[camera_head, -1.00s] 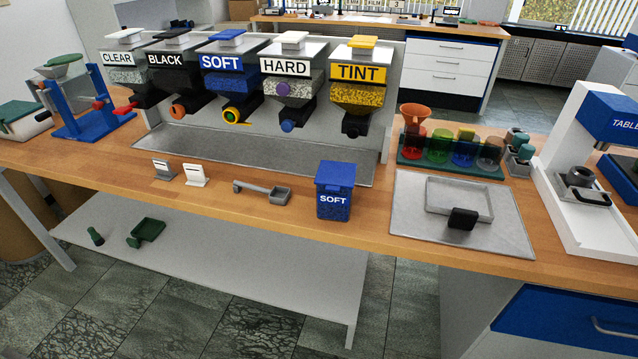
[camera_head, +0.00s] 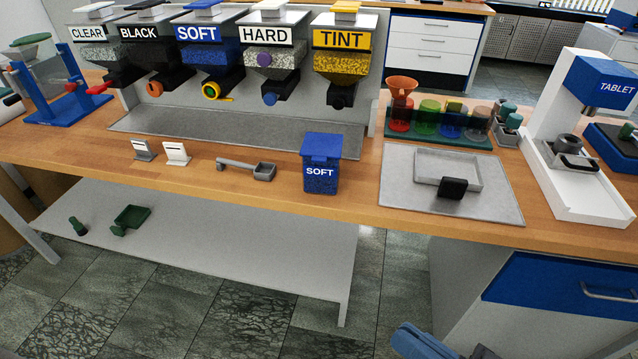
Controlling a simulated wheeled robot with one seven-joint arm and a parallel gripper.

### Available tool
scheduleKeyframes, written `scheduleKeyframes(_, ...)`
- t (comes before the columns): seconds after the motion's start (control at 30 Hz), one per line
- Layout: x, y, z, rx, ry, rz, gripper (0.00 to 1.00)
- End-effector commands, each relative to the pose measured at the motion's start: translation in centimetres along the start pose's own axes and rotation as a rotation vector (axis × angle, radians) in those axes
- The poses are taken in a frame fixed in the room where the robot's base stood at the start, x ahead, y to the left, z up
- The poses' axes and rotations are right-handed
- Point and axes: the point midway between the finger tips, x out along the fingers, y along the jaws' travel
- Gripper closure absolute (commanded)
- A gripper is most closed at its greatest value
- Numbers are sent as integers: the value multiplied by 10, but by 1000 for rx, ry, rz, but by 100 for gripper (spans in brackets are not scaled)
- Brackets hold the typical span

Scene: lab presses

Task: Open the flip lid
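A blue box labelled SOFT (camera_head: 321,180) stands upright near the front edge of the workbench, right of centre. Its blue lid (camera_head: 322,143) lies shut over the top, with a small tab at the front. A blue and grey part of my arm (camera_head: 422,342) shows at the bottom edge, well below and right of the box. My gripper's fingers are not visible.
A grey scoop (camera_head: 262,171) lies left of the box. Two small label stands (camera_head: 176,154) are farther left. A metal mat (camera_head: 505,195) with a shallow tray (camera_head: 470,172) is to the right, with a white tablet press (camera_head: 545,140) beyond. Bare wood lies around the box.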

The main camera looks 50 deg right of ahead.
Motion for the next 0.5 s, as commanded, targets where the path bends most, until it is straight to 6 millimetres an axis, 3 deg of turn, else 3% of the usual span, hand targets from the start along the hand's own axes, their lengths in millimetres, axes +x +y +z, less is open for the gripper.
scheduleKeyframes(0.03,17,13,20,95,57,-17,100)
scheduleKeyframes(0.1,38,25,30,245,133,-45,100)
scheduleKeyframes(0.5,156,94,69,1082,531,-348,100)
